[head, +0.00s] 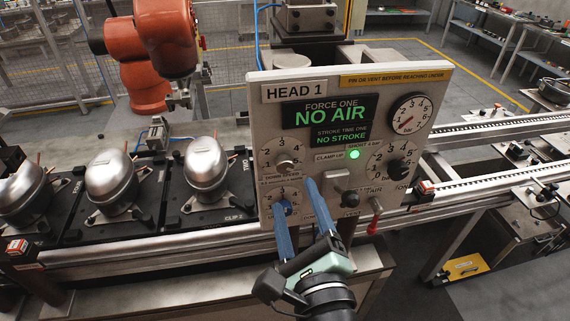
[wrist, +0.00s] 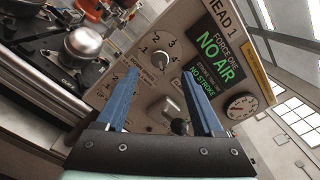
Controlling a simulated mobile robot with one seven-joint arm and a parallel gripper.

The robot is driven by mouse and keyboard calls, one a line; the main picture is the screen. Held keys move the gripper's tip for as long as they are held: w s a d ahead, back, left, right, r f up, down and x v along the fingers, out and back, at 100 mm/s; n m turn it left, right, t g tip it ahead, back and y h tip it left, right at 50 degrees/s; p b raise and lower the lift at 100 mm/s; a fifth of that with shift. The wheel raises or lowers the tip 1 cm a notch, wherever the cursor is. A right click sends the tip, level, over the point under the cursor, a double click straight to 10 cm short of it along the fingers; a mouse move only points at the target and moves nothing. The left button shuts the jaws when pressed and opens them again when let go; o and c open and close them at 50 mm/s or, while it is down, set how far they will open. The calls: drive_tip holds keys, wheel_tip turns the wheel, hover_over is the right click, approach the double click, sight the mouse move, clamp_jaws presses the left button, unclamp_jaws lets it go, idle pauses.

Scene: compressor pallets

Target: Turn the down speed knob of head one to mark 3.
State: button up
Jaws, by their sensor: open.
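The white HEAD 1 panel (head: 350,84) carries two numbered dials, one above the other, on its left side. The upper dial's grey knob (head: 285,161) is in clear view; it also shows in the wrist view (wrist: 161,59). The lower dial (head: 270,203) is partly covered by a blue finger.
The panel also has a pressure gauge (head: 407,115), a right-hand dial with a black knob (head: 396,168), a grey clamp switch (head: 341,179) and a red-tipped lever (head: 374,219). Silver compressors (head: 111,177) stand on pallets to the left. An orange robot arm (head: 152,50) stands behind.

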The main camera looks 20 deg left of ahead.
sight(285, 167)
drive_tip(key=p+x, duration=0.1)
drive_tip(key=x, duration=0.6)
drive_tip(key=shift+w+a+p, duration=0.2)
drive_tip(key=shift+p, duration=0.2)
clamp_jaws()
